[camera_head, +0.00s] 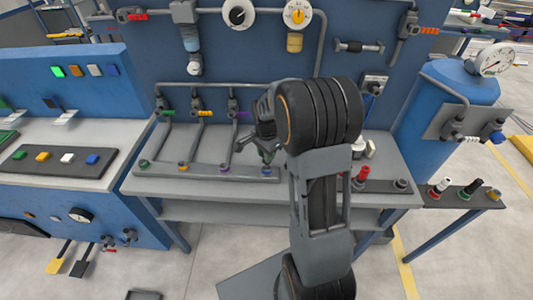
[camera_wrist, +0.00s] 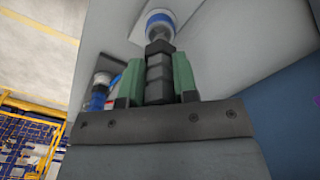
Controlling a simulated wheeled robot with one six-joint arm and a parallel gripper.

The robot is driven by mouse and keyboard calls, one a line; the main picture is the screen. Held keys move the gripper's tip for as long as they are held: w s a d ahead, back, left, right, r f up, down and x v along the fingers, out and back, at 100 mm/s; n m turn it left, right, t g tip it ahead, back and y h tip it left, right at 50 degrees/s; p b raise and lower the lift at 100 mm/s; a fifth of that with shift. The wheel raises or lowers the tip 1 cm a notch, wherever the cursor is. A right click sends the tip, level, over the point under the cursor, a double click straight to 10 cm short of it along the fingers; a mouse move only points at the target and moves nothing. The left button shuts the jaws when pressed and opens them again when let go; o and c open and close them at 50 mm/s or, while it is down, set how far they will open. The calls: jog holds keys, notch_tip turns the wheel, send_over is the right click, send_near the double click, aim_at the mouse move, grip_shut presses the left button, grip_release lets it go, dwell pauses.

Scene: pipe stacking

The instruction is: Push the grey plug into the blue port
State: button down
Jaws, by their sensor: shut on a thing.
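My gripper (camera_wrist: 158,78) has green fingers and is shut on the dark grey plug (camera_wrist: 158,72) in the wrist view. The plug's far end points at the blue port (camera_wrist: 158,19), a blue ring with a pale rim and grey centre. The two line up closely and seem to meet at the near side of the ring; how deep the plug sits cannot be told. In the head view my gripper (camera_head: 265,153) is low over the bench, partly hidden by my arm, and the plug cannot be made out.
The grey bench (camera_head: 205,182) has a row of coloured fittings with pipes behind. A red cylinder (camera_head: 363,174) stands right of my arm. A blue-and-white fitting (camera_wrist: 100,92) shows left of my gripper in the wrist view. A blue panel (camera_head: 240,60) closes off the back.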

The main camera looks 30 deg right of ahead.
jog(key=shift+f, duration=0.3)
jog(key=shift+f+b, duration=0.3)
jog(key=shift+b, duration=0.15)
jog(key=shift+f+b, duration=0.8)
jog(key=shift+f, duration=0.3)
dwell(0.4)
jog(key=c, duration=0.8)
grip_release()
jog(key=shift+r, duration=0.1)
